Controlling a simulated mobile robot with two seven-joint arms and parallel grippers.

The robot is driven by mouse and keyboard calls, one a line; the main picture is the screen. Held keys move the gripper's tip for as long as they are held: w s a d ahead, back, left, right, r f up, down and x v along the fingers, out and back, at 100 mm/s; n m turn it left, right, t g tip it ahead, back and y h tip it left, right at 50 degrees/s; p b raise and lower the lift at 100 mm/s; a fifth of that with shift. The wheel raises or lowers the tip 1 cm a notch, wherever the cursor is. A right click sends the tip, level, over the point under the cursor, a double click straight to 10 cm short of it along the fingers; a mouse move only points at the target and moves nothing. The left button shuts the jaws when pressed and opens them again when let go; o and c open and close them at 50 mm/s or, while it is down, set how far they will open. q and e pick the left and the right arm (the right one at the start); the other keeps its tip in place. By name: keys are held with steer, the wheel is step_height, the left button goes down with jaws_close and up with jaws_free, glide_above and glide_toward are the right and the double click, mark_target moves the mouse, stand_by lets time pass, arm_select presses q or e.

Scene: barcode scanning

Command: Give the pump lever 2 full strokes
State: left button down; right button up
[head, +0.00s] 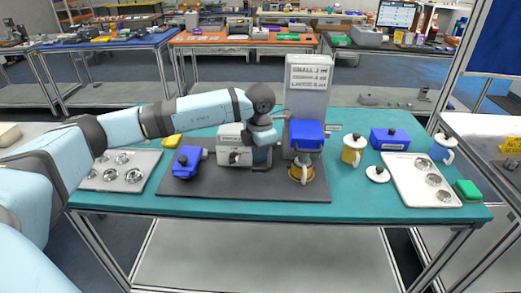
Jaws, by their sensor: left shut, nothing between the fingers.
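A tall grey machine (306,82) with a printed panel stands on the dark mat at the middle of the table. A blue block (307,131) sits at its front, above a glass pot with a yellowish lower part (303,174). A small whitish box (228,157) with a dark knob stands to the left. My left gripper (262,163) points down between the whitish box and the grey machine. It is shut and empty. I cannot clearly make out the pump lever; my gripper may hide part of it. My right gripper is not in view.
A dark mat (215,188) lies on the teal table. A blue item (187,162) and a left tray (113,186) with metal cups are at left.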

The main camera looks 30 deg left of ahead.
arm_select(q)
step_height(320, 180, down, 2)
steer(key=shift+f+b, duration=0.1)
steer(key=shift+b, duration=0.35)
step_height(320, 180, up, 8)
steer(key=p, duration=0.4)
steer(key=shift+w, duration=0.1)
steer(key=shift+r, duration=0.25)
step_height(320, 180, up, 4)
steer(key=shift+f+p, duration=0.1)
steer(key=shift+p, duration=1.05)
